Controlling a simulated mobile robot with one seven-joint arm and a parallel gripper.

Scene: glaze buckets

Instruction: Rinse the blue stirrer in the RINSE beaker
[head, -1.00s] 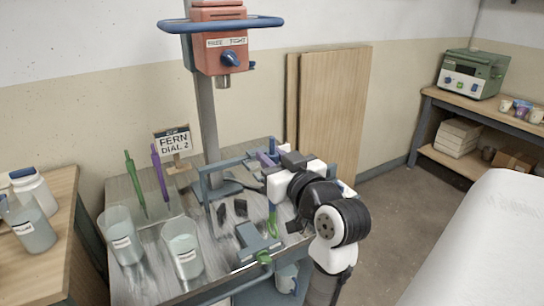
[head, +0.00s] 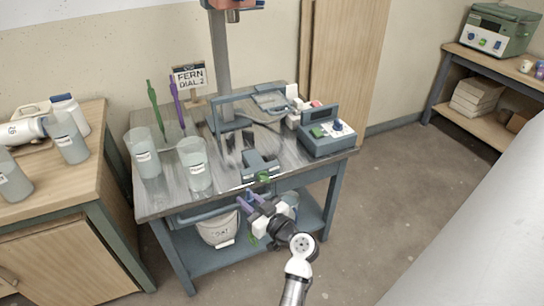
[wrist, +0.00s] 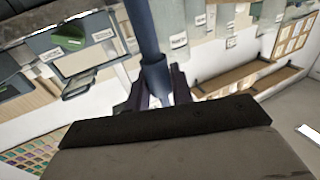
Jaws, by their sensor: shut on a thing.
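My gripper (head: 250,205) is in front of the metal table's front edge, below the level of its top. In the wrist view my gripper (wrist: 157,92) is shut on a dark blue rod with a collar, which I take for the blue stirrer (wrist: 146,35); its ends are out of clear sight. In the head view the stirrer cannot be made out clearly. Two labelled clear beakers stand on the table: a left one (head: 145,158) and a right one (head: 196,170). Their labels are too small to read, so I cannot tell which is RINSE.
A green stirrer (head: 154,105) and a purple stirrer (head: 177,105) stand upright behind the beakers. A mixer column (head: 221,65), a sign (head: 189,78) and a control box (head: 328,135) are on the table. A white bucket (head: 217,232) is below. Open floor lies to the right.

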